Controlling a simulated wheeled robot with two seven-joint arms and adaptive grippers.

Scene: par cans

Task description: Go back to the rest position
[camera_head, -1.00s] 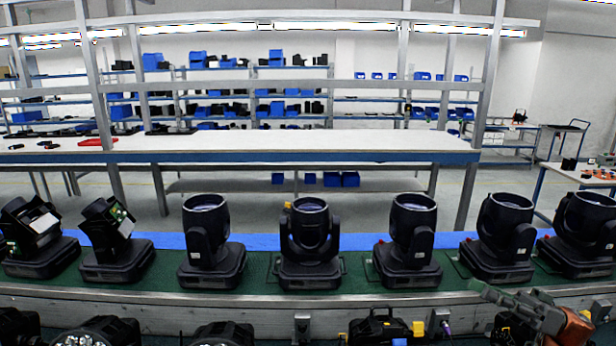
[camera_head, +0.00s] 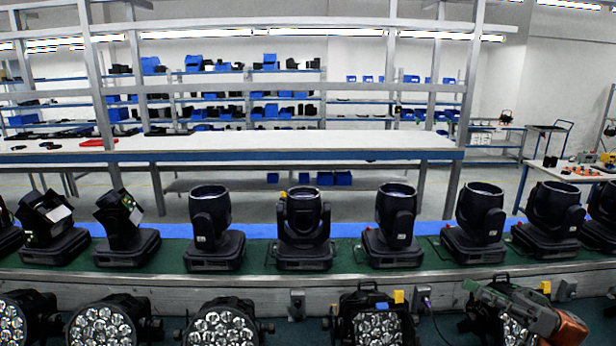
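Black par cans with clustered lenses stand in a row along the bottom edge, such as the left one (camera_head: 103,325), the middle one (camera_head: 222,325) and one with blue and yellow parts (camera_head: 377,322). My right gripper (camera_head: 474,291) is at the lower right, in front of another par can (camera_head: 515,332) that it partly covers. The fingers are small and blurred against the background, so I cannot tell whether they are open or shut. No held object can be made out. My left gripper is outside the view.
Black moving-head lights (camera_head: 303,225) stand in a row on a green conveyor (camera_head: 345,257) with a metal front rail (camera_head: 180,297). Behind it are a long white-topped workbench (camera_head: 270,142) and shelves with blue bins. A side table (camera_head: 575,173) is at the right.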

